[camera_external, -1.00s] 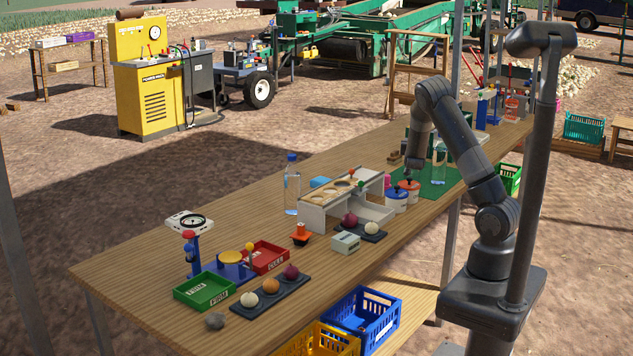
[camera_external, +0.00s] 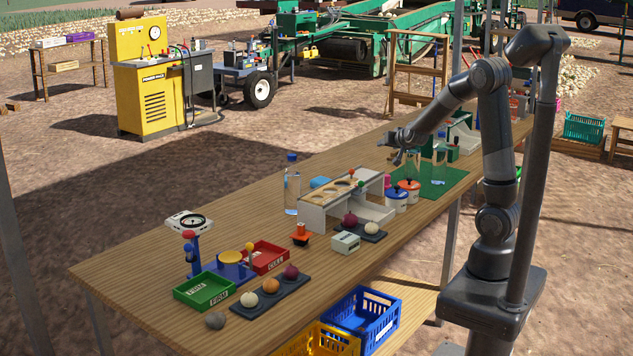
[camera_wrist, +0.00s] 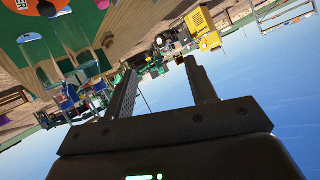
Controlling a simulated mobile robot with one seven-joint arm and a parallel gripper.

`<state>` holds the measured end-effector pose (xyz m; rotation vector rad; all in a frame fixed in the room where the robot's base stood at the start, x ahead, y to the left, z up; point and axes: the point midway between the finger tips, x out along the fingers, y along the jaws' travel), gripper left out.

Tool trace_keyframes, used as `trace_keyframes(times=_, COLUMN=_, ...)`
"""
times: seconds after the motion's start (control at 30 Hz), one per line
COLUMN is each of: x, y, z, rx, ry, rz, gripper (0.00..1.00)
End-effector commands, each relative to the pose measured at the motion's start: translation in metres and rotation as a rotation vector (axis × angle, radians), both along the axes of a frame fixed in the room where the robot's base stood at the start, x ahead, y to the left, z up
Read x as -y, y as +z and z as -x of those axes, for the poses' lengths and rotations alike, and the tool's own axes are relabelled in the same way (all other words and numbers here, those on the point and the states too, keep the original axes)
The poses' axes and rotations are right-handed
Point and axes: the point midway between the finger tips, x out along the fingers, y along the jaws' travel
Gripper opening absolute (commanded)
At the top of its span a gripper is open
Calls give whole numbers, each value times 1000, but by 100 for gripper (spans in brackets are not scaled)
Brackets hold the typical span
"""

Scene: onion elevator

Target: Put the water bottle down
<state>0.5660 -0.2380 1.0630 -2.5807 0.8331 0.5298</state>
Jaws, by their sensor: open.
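A clear water bottle with a blue cap (camera_external: 291,187) stands upright on the long wooden table, left of the white stand with round holes. My gripper (camera_external: 396,157) is well to the right of the bottle, above the far side of the table, and apart from it. In the wrist view my gripper (camera_wrist: 160,70) shows two spread fingers with nothing between them. The bottle cannot be made out in the wrist view.
Clear vessels stand near the green mat (camera_external: 452,178). The table's far left is bare.

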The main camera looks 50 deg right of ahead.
Motion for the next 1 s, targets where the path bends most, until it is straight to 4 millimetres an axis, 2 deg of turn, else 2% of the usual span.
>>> trace_keyframes(times=0.03, x=-22, y=11, z=6, rx=-12, ry=57, rz=-32, gripper=52)
trace_keyframes(times=0.1, x=-52, y=21, z=16, rx=-48, ry=140, rz=-70, gripper=52)
trace_keyframes(times=0.27, x=-117, y=41, z=53, rx=-145, ry=323, rz=-124, gripper=52)
trace_keyframes(times=0.4, x=-165, y=54, z=98, rx=-246, ry=469, rz=-131, gripper=52)
trace_keyframes(times=0.5, x=-192, y=60, z=135, rx=-327, ry=559, rz=-115, gripper=52)
trace_keyframes(times=0.63, x=-218, y=63, z=188, rx=-440, ry=650, rz=-76, gripper=52)
trace_keyframes(times=0.8, x=-234, y=61, z=244, rx=-566, ry=711, rz=-16, gripper=52)
trace_keyframes(times=0.9, x=-237, y=59, z=264, rx=-613, ry=724, rz=6, gripper=52)
trace_keyframes(times=1.0, x=-238, y=58, z=274, rx=-640, ry=729, rz=19, gripper=52)
